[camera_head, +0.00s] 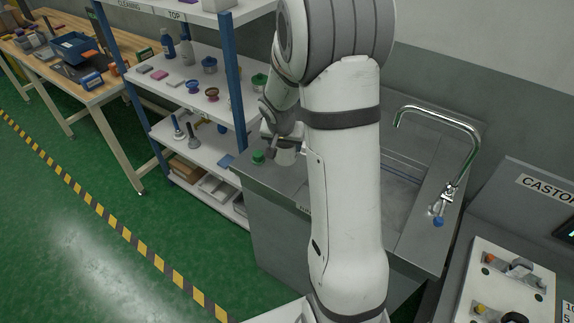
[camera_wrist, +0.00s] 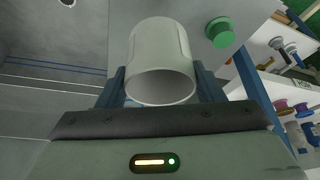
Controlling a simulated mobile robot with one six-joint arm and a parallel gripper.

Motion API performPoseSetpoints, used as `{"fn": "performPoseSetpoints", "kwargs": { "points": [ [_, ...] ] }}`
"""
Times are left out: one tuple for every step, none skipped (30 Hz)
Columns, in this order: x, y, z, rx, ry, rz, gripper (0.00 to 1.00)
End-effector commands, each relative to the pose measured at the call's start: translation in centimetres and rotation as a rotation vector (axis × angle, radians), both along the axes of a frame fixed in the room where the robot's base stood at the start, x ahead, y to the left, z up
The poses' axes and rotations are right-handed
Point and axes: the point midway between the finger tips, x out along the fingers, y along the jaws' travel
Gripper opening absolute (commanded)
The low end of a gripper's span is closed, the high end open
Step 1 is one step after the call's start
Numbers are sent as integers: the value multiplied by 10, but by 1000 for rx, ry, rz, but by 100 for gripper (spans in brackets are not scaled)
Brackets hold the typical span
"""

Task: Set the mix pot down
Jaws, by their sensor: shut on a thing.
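The mix pot (camera_wrist: 160,48) is a plain off-white cylinder between the two dark fingers of my gripper (camera_wrist: 162,84) in the wrist view. My gripper is shut on it, with one finger at each side, and its round rim faces the wrist camera. In the head view the pot (camera_head: 288,156) shows partly as a pale shape over the grey counter (camera_head: 270,184), beside my arm. My arm hides much of it. I cannot tell whether its base touches the counter.
A small green item (camera_head: 258,157) stands on the counter close to the pot; it also shows in the wrist view (camera_wrist: 220,32). A sink (camera_head: 400,190) with a tall tap (camera_head: 452,185) lies to the right. A shelf rack (camera_head: 236,80) with pots and bottles stands left.

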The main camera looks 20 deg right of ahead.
Motion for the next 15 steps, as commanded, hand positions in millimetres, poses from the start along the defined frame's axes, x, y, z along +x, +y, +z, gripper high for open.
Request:
{"fn": "performPoseSetpoints", "kwargs": {
  "points": [
    [-1, 0, -11, 0, 3, 1, 27],
    [-1, 0, -16, 0, 4, 2, 27],
    [-1, 0, -21, 0, 4, 2, 27],
    [0, 0, -24, 0, 3, 1, 27],
    [0, 0, -26, 0, 1, 1, 27],
    [0, 0, -29, 0, 1, 3, 27],
    [0, 0, -32, 0, 1, 2, 27],
    [0, 0, -36, 0, 3, 1, 27],
    [-1, 0, -42, 0, 4, 2, 27],
    [0, 0, -47, 1, 3, 3, 27],
    [0, 0, -52, 0, 2, 2, 27],
    [0, 0, -58, -1, 3, 2, 27],
    [0, 0, -61, 0, 3, 1, 27],
    [0, 0, -63, 0, 1, 3, 27],
    [0, 0, -65, 1, 1, 1, 27]
  ]
}}
